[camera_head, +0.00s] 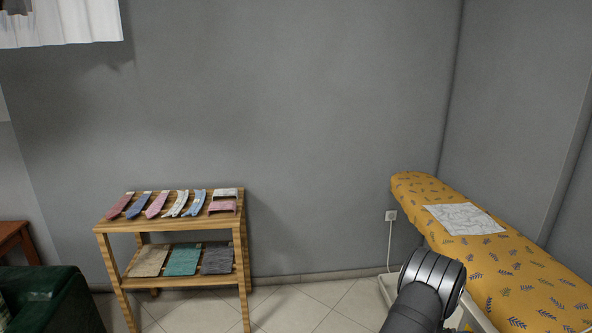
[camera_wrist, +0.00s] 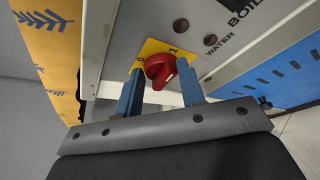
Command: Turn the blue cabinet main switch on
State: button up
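In the wrist view, a red rotary switch (camera_wrist: 160,70) sits on a yellow plate (camera_wrist: 151,47) marked 0 and 1. The plate is on a pale metal panel (camera_wrist: 120,42) of the cabinet, whose blue side (camera_wrist: 275,82) shows at the right. My gripper (camera_wrist: 160,72) is open, its two blue fingers on either side of the red switch. The switch lies between the fingertips; I cannot tell whether either finger touches it, nor which mark it points to.
An ironing board with a yellow leaf-patterned cover (camera_head: 480,259) stands at the right in the head view. A wooden rack (camera_head: 170,221) with ties stands against the wall.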

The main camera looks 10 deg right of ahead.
jog(key=o, duration=0.7)
jog(key=w+a+f+n+g+h, duration=0.15)
jog(key=a+n+g+h, duration=0.4)
jog(key=a, duration=1.15)
jog(key=shift+n+t+y, duration=0.55)
jog(key=shift+n+y, duration=0.4)
jog(key=d, duration=1.7)
jog(key=shift+w+r, duration=0.1)
jog(key=shift+w, duration=0.15)
jog(key=shift+a, duration=0.1)
jog(key=c, duration=1)
